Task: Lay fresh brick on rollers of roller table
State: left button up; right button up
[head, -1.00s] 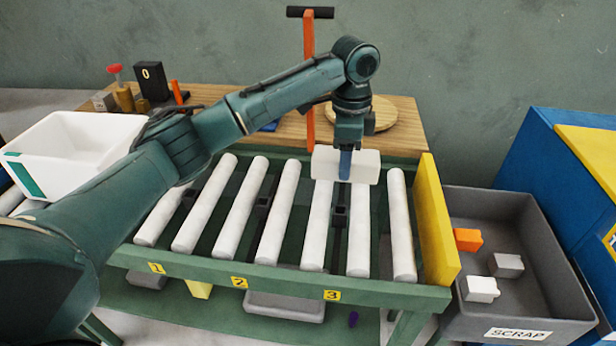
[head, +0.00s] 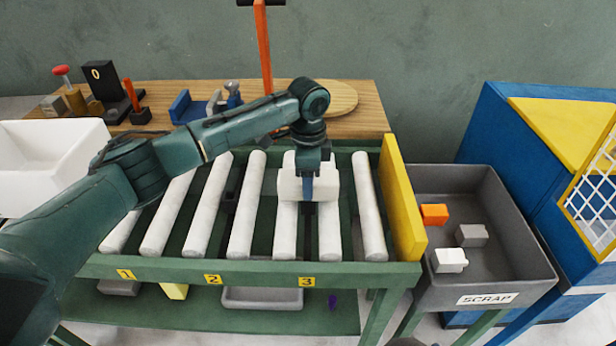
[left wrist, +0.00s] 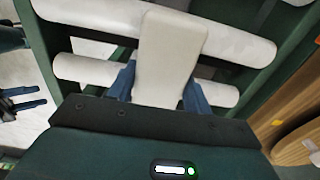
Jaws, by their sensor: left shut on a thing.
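The fresh brick, a pale off-white block (head: 292,187), is in my left gripper (head: 308,188), whose blue fingers are shut on it. It lies crosswise over two white rollers near the right end of the roller table (head: 240,268), above the number 3 label. I cannot tell whether it touches the rollers. In the left wrist view the brick (left wrist: 168,55) sits between the blue fingers (left wrist: 160,85), with rollers (left wrist: 160,25) behind it. My right gripper (left wrist: 22,104) shows at the left edge of that view, fingers apart and empty; it is outside the head view.
A yellow end plate (head: 404,200) closes the table's right end. Beyond it stands a grey scrap bin (head: 508,277) with several blocks. A white tub (head: 50,165) stands at the left. A wooden bench (head: 360,95) with tools and an orange upright handle (head: 264,50) lies behind.

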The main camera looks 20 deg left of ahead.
pick_arm(q)
jog(key=o, duration=1.2)
notch_tip(320, 180, up, 12)
jog(key=shift+r, duration=0.1)
